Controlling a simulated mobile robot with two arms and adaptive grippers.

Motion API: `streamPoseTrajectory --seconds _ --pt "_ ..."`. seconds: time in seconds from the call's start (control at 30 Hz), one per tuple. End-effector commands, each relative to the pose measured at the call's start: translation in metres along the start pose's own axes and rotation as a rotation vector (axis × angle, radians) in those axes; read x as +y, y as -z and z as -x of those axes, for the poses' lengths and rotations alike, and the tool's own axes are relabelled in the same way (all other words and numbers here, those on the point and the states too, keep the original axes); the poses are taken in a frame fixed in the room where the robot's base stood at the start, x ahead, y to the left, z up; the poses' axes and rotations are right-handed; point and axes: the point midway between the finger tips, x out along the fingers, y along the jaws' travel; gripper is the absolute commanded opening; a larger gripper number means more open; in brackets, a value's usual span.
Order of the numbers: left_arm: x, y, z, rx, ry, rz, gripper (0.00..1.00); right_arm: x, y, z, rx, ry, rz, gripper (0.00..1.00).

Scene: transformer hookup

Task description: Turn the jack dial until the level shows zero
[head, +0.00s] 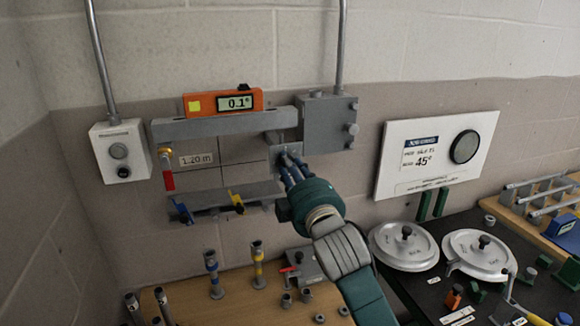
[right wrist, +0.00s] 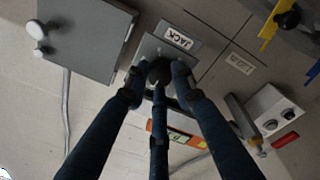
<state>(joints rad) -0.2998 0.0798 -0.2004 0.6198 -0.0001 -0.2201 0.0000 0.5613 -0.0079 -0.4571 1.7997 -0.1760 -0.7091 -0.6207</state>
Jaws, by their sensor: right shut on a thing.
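The orange level (head: 222,102) sits on the grey beam (head: 215,128) on the wall, and its display reads 0.1°. Its orange body also shows in the right wrist view (right wrist: 178,136), behind my fingers. The jack plate (head: 286,148) is at the beam's right end. In the right wrist view the plate carries a JACK label (right wrist: 178,38). My right gripper (head: 288,160) is at this plate, its fingers closed around the dark round jack dial (right wrist: 159,70). The fingers hide most of the dial in the head view. My left gripper is not in view.
A grey box (head: 327,122) with knobs is close to the right of the jack.

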Motion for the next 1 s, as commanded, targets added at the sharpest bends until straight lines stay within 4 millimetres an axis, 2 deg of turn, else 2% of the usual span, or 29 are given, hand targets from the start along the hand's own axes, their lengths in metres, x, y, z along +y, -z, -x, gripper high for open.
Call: streamPoseTrajectory --seconds 0.3,0.33,0.4,0.77,0.87,1.0 --pt "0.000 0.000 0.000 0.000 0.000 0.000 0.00 -0.001 -0.003 0.000 -0.007 0.002 0.001 0.00" --pt "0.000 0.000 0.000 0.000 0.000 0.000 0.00 -0.001 -0.003 0.000 -0.007 0.002 0.001 0.31" --pt "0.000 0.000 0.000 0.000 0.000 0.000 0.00 -0.001 -0.003 0.000 -0.007 0.002 0.002 0.44" --pt "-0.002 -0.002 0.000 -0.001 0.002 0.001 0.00 -0.001 -0.001 0.004 -0.002 0.002 0.001 0.44" --pt "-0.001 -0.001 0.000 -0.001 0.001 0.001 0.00 -0.001 -0.002 0.016 -0.003 0.002 0.002 0.44" --pt "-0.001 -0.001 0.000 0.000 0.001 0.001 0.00 -0.001 -0.003 0.045 -0.003 0.002 0.002 0.44"
